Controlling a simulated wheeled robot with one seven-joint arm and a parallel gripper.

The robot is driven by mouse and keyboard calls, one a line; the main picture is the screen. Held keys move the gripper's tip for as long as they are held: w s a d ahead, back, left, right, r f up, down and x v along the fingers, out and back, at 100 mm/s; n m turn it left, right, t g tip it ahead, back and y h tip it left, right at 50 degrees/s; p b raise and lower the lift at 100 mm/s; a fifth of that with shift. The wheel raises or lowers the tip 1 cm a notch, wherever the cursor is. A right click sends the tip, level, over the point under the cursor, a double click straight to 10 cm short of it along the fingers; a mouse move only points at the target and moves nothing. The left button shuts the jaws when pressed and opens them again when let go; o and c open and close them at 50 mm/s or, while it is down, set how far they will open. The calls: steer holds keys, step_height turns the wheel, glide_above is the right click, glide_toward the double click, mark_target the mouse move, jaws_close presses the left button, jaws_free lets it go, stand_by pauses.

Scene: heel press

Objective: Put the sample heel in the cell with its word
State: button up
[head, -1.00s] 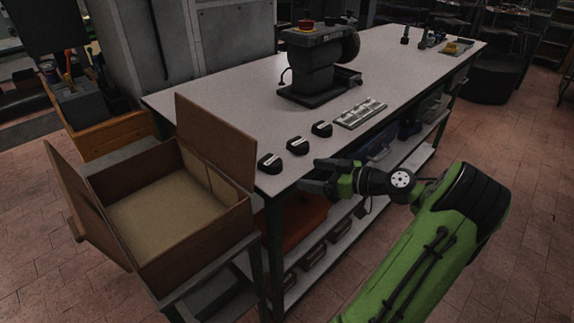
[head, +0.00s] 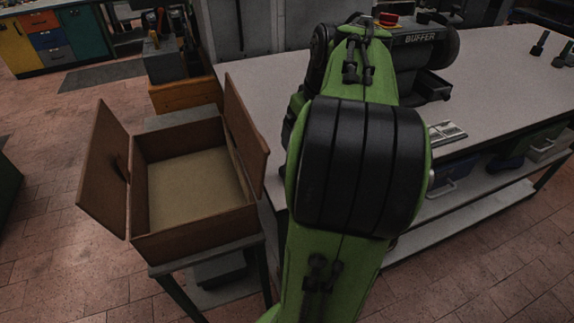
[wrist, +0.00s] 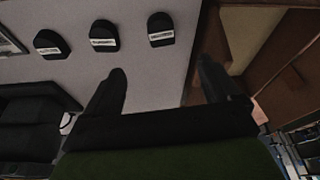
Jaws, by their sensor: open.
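Three black heels, each with a white label, lie apart in a row on the pale bench (head: 490,85). In the wrist view they are a left heel (wrist: 47,43), a middle heel (wrist: 103,36) and a right heel (wrist: 160,29). The label words are too small to read. My gripper (wrist: 160,78) is open and empty, with the heels beyond its fingertips. The metal tray with cells (head: 447,132) shows partly beside my arm in the head view, and its edge shows in the wrist view (wrist: 9,42). My arm hides the heels and gripper in the head view.
An open brown box (head: 190,245) with raised flaps stands on a stand left of the bench; it also appears at the right of the wrist view (wrist: 285,60), near one finger. A buffer machine (head: 415,60) stands on the bench behind the tray.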

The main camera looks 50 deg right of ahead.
steer(key=b+x, duration=0.7)
steer(key=x, duration=0.8)
steer(key=shift+f, duration=0.4)
steer(key=shift+r, duration=0.15)
steer(key=c, duration=1.3)
